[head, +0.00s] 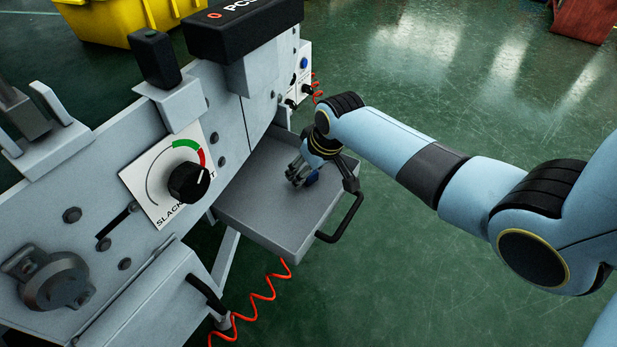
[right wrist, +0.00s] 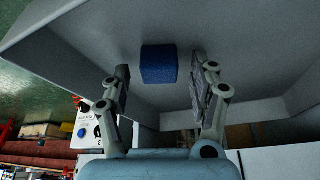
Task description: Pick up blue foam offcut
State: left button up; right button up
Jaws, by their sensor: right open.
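The blue foam offcut (right wrist: 159,64) is a small blue block lying on the floor of a grey metal tray (head: 257,217). In the head view only a bit of the offcut (head: 312,178) shows beside my right gripper (head: 297,178), which reaches down into the tray. In the right wrist view my right gripper (right wrist: 163,88) is open. Its two fingers stand to the left and right of the offcut's line, with a gap on both sides, and the offcut lies around and just beyond the fingertips. I cannot tell whether they touch it. My left gripper is not in view.
The tray has raised walls and a black handle (head: 344,219) on its front side. The grey machine panel with a black knob (head: 188,182) stands left of the tray. A red coiled hose (head: 254,308) hangs below. A yellow bin (head: 112,18) is at the back left. Green floor is open at right.

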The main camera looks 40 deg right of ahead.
jog(key=shift+r, duration=0.1)
jog(key=shift+c, duration=0.3)
jog(key=c, duration=0.8)
